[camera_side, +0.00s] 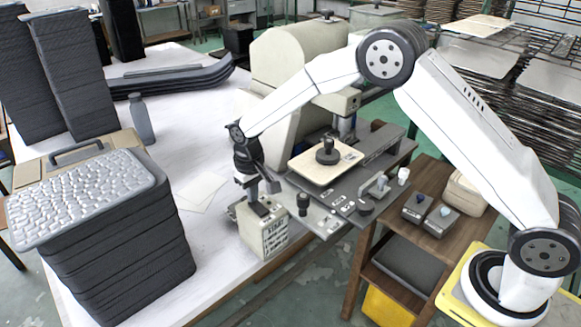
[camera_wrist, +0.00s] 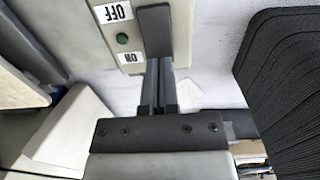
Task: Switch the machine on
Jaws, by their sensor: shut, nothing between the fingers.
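The machine's switch box (camera_side: 264,239) is a pale beige block at the table's front edge, with small dark lettering on its side. In the wrist view its face (camera_wrist: 182,50) shows an upside-down OFF label (camera_wrist: 113,12), a small green round spot (camera_wrist: 122,38) and an upside-down ON label (camera_wrist: 130,58). A dark grey lever (camera_wrist: 155,31) lies beside the labels. My gripper (camera_wrist: 160,64) is shut and empty, its fingertips at the lever's ON-side end. I cannot tell whether they touch. In the side view my gripper (camera_side: 257,197) is just above the box.
A large beige machine (camera_side: 289,52) stands behind, with a grey bed holding a pale plate (camera_side: 312,174). A stack of dark trays (camera_side: 130,250) stands left of the box. A grey bottle (camera_side: 142,121) is farther back. White tabletop (camera_side: 205,150) lies between.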

